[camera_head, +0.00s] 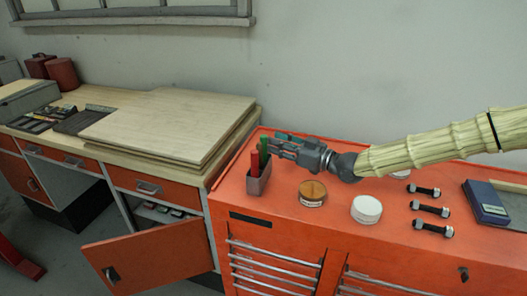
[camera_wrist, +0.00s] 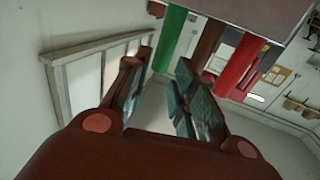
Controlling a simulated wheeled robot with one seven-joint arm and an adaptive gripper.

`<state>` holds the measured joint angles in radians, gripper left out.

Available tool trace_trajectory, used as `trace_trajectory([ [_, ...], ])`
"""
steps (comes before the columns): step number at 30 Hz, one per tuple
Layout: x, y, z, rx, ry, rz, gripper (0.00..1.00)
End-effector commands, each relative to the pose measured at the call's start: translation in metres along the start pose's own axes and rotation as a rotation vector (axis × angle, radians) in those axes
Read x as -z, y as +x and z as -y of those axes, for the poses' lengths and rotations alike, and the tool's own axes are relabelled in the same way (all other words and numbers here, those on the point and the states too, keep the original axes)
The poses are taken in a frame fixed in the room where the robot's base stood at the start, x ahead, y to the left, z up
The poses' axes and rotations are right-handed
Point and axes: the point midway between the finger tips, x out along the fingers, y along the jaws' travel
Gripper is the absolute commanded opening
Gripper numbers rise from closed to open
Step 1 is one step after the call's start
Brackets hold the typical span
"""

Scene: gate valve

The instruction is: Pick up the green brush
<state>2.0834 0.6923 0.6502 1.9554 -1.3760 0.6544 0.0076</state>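The green brush (camera_head: 263,151) stands upright in a small grey holder (camera_head: 259,182) on the orange cabinet, beside a red-handled item (camera_head: 254,163). My gripper (camera_head: 278,144) is at the holder, its fingers pointing left toward the green handle. The brush's lower end is hidden in the holder.
On the orange cabinet top (camera_head: 330,235) are a brown-topped round tin (camera_head: 312,193), a white round tin (camera_head: 366,209), several dark bolts (camera_head: 430,209) and a blue box (camera_head: 485,202). A wooden workbench with stacked boards (camera_head: 165,120) stands left. The wall is behind.

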Motion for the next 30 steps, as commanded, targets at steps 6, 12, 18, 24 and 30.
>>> trace_trajectory([
  [6, 0.0, 0.022, 0.001, 0.001, 0.0, 0.0, 0.26],
  [12, -0.002, 0.034, 0.001, 0.0, 0.0, 0.0, 0.26],
  [18, -0.002, 0.034, 0.001, 0.0, 0.0, 0.0, 0.26],
  [24, -0.002, 0.034, 0.001, 0.0, -0.001, 0.0, 0.0],
  [30, -0.002, 0.034, 0.001, 0.0, -0.001, 0.0, 0.0],
])
